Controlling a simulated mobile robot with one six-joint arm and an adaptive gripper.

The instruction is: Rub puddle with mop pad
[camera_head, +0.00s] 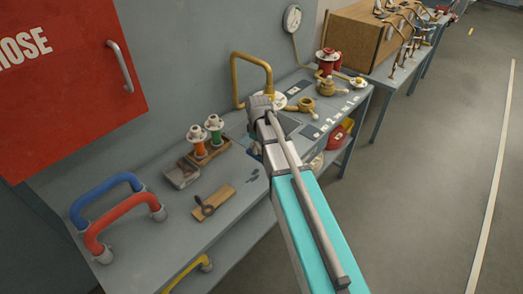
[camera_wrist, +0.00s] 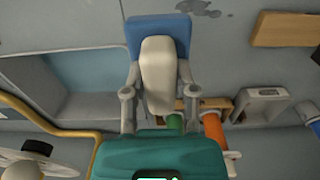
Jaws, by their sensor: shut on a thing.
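The puddle shows as small dark patches on the grey bench top (camera_head: 252,177), and it also lies at the top edge of the wrist view (camera_wrist: 198,8). The mop pad, a blue block (camera_wrist: 158,37) with a cream grip (camera_wrist: 158,75), is held between the fingers of my gripper (camera_wrist: 158,92) in the wrist view. The pad appears apart from the puddle, which is up and to the right of it there. In the head view my arm covers most of the gripper, and I cannot make out the pad.
Orange (camera_head: 197,134) and green (camera_head: 214,124) posts stand in a wooden rack left of my arm. A grey holder (camera_head: 182,173) and a wooden board with a dark fitting (camera_head: 212,204) lie nearby. Blue (camera_head: 105,188) and red (camera_head: 120,215) handles are at front left; a yellow pipe (camera_head: 252,60) rises behind.

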